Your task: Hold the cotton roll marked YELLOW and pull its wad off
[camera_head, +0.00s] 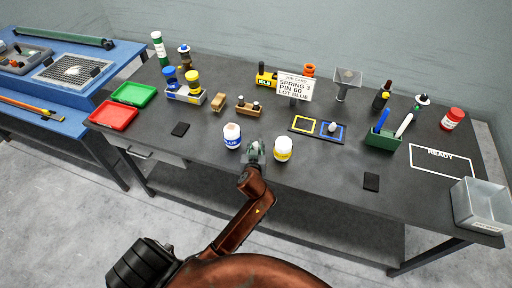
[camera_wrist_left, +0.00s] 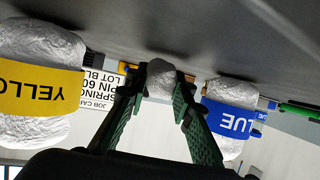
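The roll with the yellow band (camera_head: 283,149) stands upright on the dark table, just right of my left gripper (camera_head: 255,149). In the left wrist view, which is upside down, its band (camera_wrist_left: 38,85) reads YELLOW in part. A roll with a blue band (camera_head: 232,138) stands just left of the gripper; it also shows in the wrist view (camera_wrist_left: 232,118). The green fingers of my left gripper (camera_wrist_left: 157,88) appear closed on a small white wad (camera_wrist_left: 161,78) between their tips. They look apart from both rolls. My right gripper is out of view.
A job card (camera_head: 295,87) reading LOT BLUE stands behind. A mat with yellow and blue squares (camera_head: 305,125) holds a whitish ball (camera_head: 332,127). A green pen holder (camera_head: 382,139) and a clear bin (camera_head: 482,205) are to the right. Red (camera_head: 113,115) and green trays (camera_head: 134,94) are left.

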